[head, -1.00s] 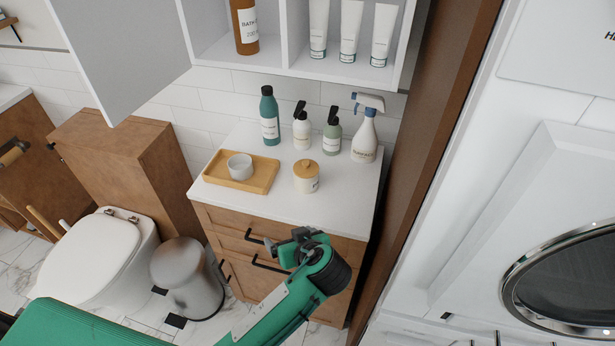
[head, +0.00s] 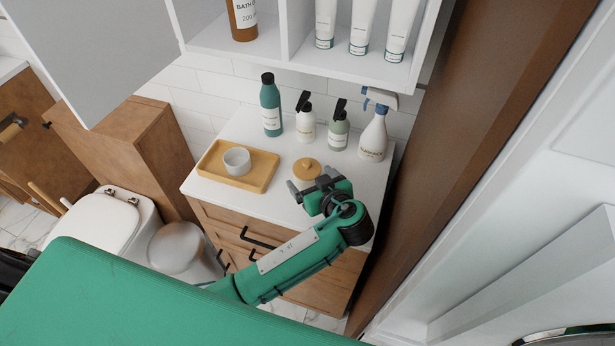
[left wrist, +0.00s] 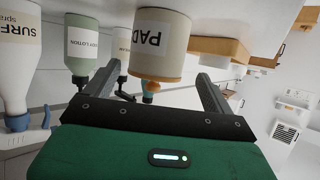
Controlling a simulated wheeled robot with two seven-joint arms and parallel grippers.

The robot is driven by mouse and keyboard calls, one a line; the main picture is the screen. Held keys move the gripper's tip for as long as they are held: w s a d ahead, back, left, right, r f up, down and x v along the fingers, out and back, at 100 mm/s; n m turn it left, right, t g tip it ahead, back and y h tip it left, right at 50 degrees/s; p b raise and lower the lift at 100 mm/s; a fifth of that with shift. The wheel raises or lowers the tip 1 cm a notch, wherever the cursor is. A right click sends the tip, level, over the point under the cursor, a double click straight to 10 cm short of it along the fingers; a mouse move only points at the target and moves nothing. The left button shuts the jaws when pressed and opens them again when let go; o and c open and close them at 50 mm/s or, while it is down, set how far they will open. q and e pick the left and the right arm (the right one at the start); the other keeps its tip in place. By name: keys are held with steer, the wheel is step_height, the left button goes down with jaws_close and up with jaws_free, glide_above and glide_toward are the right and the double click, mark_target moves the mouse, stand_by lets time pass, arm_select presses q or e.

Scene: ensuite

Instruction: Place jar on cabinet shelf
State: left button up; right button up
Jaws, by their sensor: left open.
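The jar (head: 306,168) has a round wooden lid and stands on the white counter, its lower body mostly hidden by my left gripper. In the left wrist view, which is upside down, its white body (left wrist: 158,45) reads "PAD". My left gripper (head: 309,184) is open, just in front of the jar. In the left wrist view the jar appears between the lines of the two fingers; I cannot tell whether they touch it. The wall cabinet's shelf (head: 300,66) is above the counter and holds a brown bottle (head: 242,18) and white tubes (head: 360,25). My right gripper is not in view.
A wooden tray (head: 211,158) with a white cup (head: 237,161) is left of the jar. A teal bottle (head: 271,105), two pump bottles (head: 305,122) (head: 340,130) and a spray bottle (head: 374,137) stand behind it. The open cabinet door (head: 100,55) is at upper left.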

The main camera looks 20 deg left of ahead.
arm_select(q)
steer(key=p+x, duration=0.1)
steer(key=x, duration=0.1)
steer(key=p+x, duration=0.1)
steer(key=x, duration=0.1)
steer(key=shift+w+d+f, duration=0.15)
steer(key=shift+w+f, duration=0.1)
steer(key=shift+f, duration=0.05)
steer(key=shift+w+f, duration=0.1)
steer(key=shift+f, duration=0.1)
steer(key=c, duration=1.3)
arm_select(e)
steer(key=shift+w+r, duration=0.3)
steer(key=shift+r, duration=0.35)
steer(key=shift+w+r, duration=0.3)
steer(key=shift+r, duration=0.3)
